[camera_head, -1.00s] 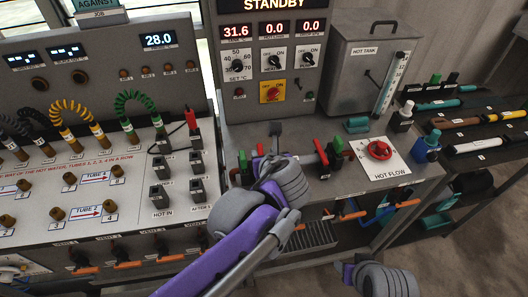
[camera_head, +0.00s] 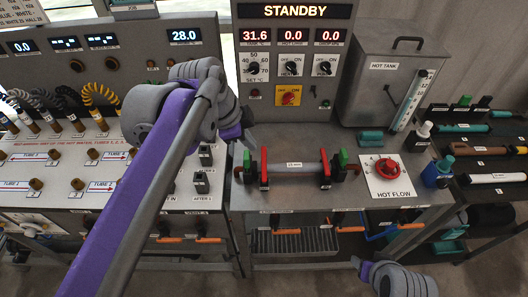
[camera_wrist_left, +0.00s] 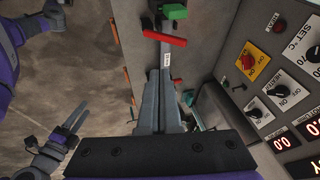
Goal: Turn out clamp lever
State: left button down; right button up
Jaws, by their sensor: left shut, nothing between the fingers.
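A grey tube (camera_head: 294,168) lies level between two clamps on the steel bench. The left clamp has a red lever (camera_head: 264,167) and a green one (camera_head: 247,160). The right clamp has a red lever (camera_head: 325,167) and a green one (camera_head: 343,158). All stand upright. My left gripper (camera_head: 249,137) is shut and empty, just behind and above the left clamp. In the left wrist view its fingers (camera_wrist_left: 160,76) point towards a red lever (camera_wrist_left: 165,38) and a green piece (camera_wrist_left: 174,12), apart from them. My right gripper (camera_wrist_left: 75,122) is low at lower left there; its opening is unclear.
The control panel (camera_head: 295,70) reads STANDBY behind the bench. A hot tank (camera_head: 370,95) and the red HOT FLOW knob (camera_head: 387,168) are at right, with bottles (camera_head: 437,172) beyond. A grille (camera_head: 290,242) lies below the bench front.

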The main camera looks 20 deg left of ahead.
pick_arm(q)
send_near(263, 152)
jog(key=s+d+f, duration=0.2)
jog(key=d+f, duration=0.1)
jog(key=f, duration=0.1)
jog(key=w+f, duration=0.2)
jog(key=shift+w+a+f, duration=0.35)
jog(key=shift+w+f, duration=0.05)
jog(key=shift+w, duration=0.1)
jog(key=shift+w+a+f+g+h, duration=0.15)
jog(key=shift+w+g, duration=0.35)
jog(key=shift+g, duration=0.1)
jog(key=shift+w+a+f+g+h, duration=0.15)
jog(key=shift+w+a+g, duration=0.05)
jog(key=shift+w+g, duration=0.35)
jog(key=shift+w+a+f+n+g+h+b, duration=0.15)
jog(key=shift+w+f+g, duration=0.15)
jog(key=shift+w+g, duration=0.2)
jog(key=shift+w+a+f+n+g+h+b, duration=0.15)
jog(key=shift+w+f+g, duration=0.2)
jog(key=shift+g, duration=0.2)
jog(key=shift+w+a+f, duration=0.15)
jog(key=shift+w+f, duration=0.45)
jog(key=shift+f, duration=0.05)
jog(key=shift+w+a+f, duration=0.15)
jog(key=shift+w+f, duration=0.45)
jog(key=shift+w, duration=0.05)
